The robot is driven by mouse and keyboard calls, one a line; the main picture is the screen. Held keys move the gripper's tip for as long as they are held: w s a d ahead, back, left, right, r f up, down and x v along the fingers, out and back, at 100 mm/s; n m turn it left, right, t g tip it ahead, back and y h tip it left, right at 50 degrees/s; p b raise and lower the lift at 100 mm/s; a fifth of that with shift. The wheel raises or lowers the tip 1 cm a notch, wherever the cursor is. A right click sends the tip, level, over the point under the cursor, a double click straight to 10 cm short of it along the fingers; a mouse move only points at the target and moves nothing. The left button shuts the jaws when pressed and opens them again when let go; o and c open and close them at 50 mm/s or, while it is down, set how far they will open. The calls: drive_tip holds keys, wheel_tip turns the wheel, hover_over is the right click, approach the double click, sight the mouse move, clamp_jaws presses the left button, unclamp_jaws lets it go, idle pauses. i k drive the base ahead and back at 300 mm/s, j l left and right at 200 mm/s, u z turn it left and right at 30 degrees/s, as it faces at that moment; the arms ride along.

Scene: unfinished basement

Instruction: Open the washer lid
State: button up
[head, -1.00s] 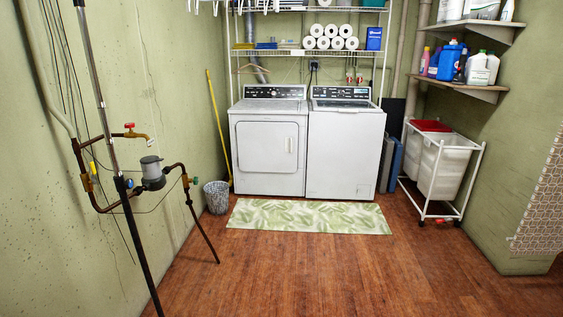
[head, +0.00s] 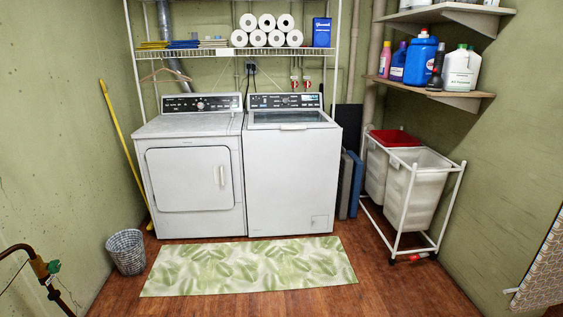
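The washer (head: 291,180) is the white top-loading machine on the right of the pair against the back wall. Its lid (head: 290,119) is on top, in front of the dark control panel; it looks closed, with a dark glass-like area and a light handle piece at the front edge. The front-loading dryer (head: 190,180) stands close beside it on the left. My gripper and arm are not in view.
A green leaf-patterned rug (head: 250,266) lies before the machines. A wire basket (head: 127,251) and yellow pole (head: 122,150) stand left. A white-framed laundry cart (head: 412,190) stands right, under shelves (head: 436,92) of bottles. Pipes (head: 42,266) show lower left.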

sight(329, 122)
drive_tip(key=i, duration=1.85)
